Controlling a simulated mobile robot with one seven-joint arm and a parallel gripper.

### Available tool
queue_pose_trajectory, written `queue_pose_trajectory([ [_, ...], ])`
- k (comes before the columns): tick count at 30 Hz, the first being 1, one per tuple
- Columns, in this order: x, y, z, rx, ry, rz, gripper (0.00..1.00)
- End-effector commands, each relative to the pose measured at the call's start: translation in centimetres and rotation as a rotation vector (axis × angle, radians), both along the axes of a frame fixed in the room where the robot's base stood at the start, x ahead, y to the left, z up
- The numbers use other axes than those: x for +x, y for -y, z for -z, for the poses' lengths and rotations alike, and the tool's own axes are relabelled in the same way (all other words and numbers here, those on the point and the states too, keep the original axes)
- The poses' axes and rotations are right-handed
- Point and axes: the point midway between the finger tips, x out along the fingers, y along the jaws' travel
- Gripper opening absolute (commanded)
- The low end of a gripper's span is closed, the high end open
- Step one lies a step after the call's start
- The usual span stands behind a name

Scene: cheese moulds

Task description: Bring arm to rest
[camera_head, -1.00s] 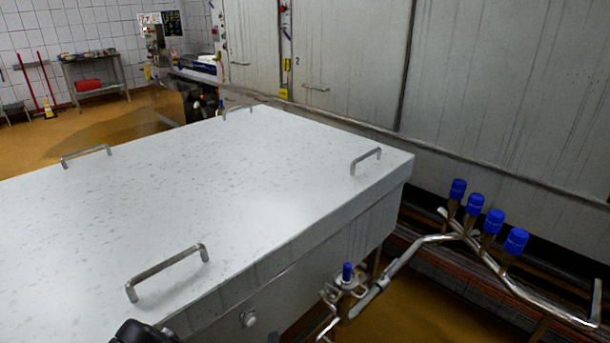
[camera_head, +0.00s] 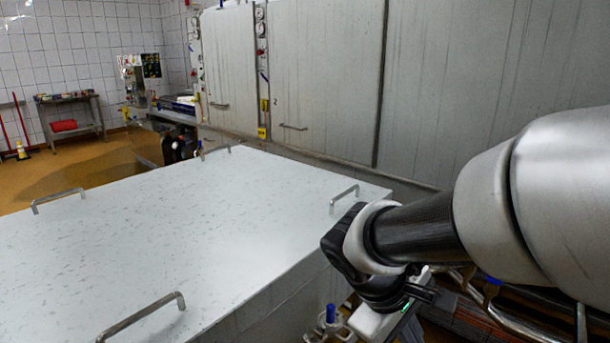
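Grey metal doors and panels (camera_head: 325,80) line the wall behind. Pipes with a blue-capped valve (camera_head: 331,314) stand beside the table, close to my gripper. A small side table (camera_head: 72,115) with a red item stands far left. The brown floor on the left is open.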

Motion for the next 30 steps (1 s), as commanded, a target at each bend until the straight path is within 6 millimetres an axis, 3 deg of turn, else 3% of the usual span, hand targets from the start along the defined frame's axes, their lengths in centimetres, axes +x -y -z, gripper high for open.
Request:
queue_pose_trajectory([
  [6,-3.4,-1.1,-4.0,0.323,0.22,0.283,0.0],
  [17,-5.5,-3.4,-8.7,0.643,0.484,0.509,0.0],
  [18,-5.5,-3.5,-10.4,0.65,0.485,0.513,0.0],
  [26,-5.5,-3.5,-16.2,0.643,0.476,0.508,0.0],
  [30,-5.5,-3.5,-20.1,0.643,0.475,0.507,0.0],
])
